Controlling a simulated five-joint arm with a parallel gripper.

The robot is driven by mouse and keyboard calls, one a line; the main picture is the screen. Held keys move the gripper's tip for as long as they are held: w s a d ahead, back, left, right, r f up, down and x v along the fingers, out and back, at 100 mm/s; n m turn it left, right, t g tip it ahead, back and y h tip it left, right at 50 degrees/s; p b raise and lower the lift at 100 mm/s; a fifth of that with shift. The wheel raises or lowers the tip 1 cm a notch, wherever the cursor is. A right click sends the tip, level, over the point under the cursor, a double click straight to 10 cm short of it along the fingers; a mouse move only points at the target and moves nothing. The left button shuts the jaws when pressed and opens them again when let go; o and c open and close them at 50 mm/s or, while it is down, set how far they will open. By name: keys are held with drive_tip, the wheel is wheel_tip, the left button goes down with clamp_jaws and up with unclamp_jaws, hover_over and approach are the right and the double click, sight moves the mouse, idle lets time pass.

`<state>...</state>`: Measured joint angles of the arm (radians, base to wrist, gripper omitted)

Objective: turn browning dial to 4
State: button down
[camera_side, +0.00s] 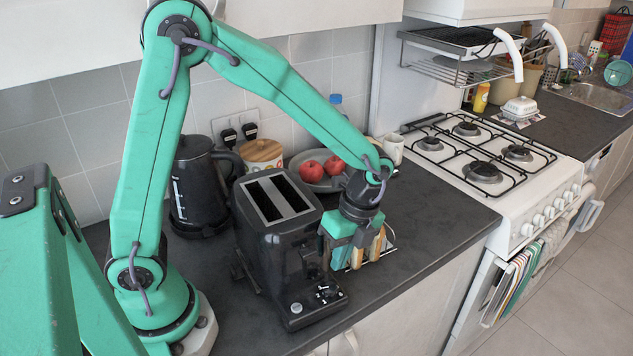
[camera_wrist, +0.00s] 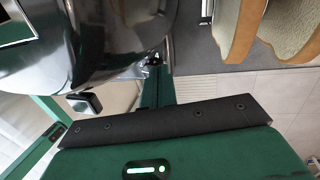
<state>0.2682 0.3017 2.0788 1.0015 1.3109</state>
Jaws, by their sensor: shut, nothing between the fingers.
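A black toaster (camera_side: 283,255) with two slots on top stands on the dark counter. Small controls (camera_side: 327,292) and a round light-coloured knob (camera_side: 296,308) sit low on its front end; I cannot tell which is the browning dial, and no scale is readable. My gripper (camera_side: 328,263) is shut and empty, pointing down close beside the toaster's right side. In the wrist view, my gripper (camera_wrist: 156,66) shows as a narrow green finger beside the glossy toaster (camera_wrist: 105,40). Whether it touches the toaster is unclear. A dark lever-like part (camera_wrist: 84,103) shows at the toaster's lower edge.
Bread slices (camera_side: 377,243) stand in a rack right of my gripper; the bread (camera_wrist: 236,25) is close in the wrist view. A kettle (camera_side: 193,185) and a plate of red apples (camera_side: 312,171) stand behind. The counter (camera_side: 440,215) is clear toward the stove (camera_side: 490,165).

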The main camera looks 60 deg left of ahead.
sight(344, 290)
drive_tip(key=shift+f, duration=1.75)
drive_tip(key=shift+s+d, duration=0.15)
drive_tip(key=shift+s, duration=0.1)
drive_tip(key=shift+w+d, duration=0.1)
drive_tip(key=shift+d, duration=0.9)
idle(0.5)
drive_tip(key=shift+w+d, duration=0.15)
drive_tip(key=shift+w, duration=0.1)
drive_tip(key=shift+w+r, duration=0.1)
idle(0.3)
